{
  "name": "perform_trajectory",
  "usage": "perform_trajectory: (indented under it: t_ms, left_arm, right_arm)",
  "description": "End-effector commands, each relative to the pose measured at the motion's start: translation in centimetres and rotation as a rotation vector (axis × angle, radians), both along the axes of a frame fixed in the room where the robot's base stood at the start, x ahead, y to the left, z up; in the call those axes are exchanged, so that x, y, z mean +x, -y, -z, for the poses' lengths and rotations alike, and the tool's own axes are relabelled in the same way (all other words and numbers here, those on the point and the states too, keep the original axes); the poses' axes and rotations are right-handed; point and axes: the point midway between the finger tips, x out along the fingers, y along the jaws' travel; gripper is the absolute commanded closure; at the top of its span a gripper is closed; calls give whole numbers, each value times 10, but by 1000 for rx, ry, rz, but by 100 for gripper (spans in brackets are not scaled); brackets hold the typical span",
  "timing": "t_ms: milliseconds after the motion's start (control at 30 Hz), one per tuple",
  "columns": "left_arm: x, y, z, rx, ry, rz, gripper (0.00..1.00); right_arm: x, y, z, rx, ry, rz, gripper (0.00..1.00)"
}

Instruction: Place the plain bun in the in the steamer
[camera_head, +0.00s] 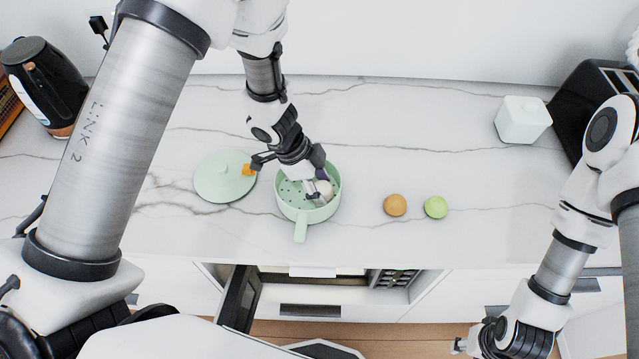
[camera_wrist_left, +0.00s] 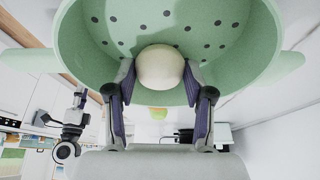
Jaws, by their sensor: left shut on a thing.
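A pale green steamer (camera_head: 284,207) with a handle and a holed bottom stands on the counter, left of the middle. A plain cream bun (camera_wrist_left: 160,68) is between the fingers of my left gripper (camera_wrist_left: 160,88), which is shut on it. The bun (camera_head: 325,187) and the left gripper (camera_head: 318,193) are inside the steamer's rim in the head view. Whether the bun touches the steamer's bottom I cannot tell. My right gripper (camera_head: 462,345) is low at the right, away from the counter top; its fingers are too small to read.
A black kettle (camera_head: 38,80), a white box (camera_head: 522,120) and a black toaster (camera_head: 585,100) stand farther out. A drawer is open below.

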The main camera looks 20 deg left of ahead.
Motion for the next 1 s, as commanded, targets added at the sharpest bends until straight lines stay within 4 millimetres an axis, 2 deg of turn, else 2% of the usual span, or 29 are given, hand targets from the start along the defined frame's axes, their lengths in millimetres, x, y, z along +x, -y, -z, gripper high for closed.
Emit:
perform_trajectory:
  t_ms: [67, 100, 400, 533, 633, 833, 1000]
  left_arm:
    - [0, 0, 3, 0, 0, 0, 87]
    - [0, 0, 2, 0, 0, 0, 37]
    - [0, 0, 1, 0, 0, 0, 37]
    - [0, -3, -11, -2, 2, -1, 37]
    - [-1, -10, -31, -1, 4, -2, 37]
    - [-5, -30, -83, -3, 4, -2, 37]
    - [-8, -42, -109, -2, 2, -1, 37]
  right_arm:
    - [0, 0, 1, 0, 0, 0, 60]
    - [0, 0, 1, 0, 0, 0, 60]
    - [0, 0, 0, 0, 0, 0, 60]
    - [0, 0, -3, 0, 0, 0, 60]
    - [0, 0, -7, 0, 0, 0, 60]
    - [0, 0, -26, 0, 0, 0, 60]
    - [0, 0, -37, 0, 0, 0, 60]
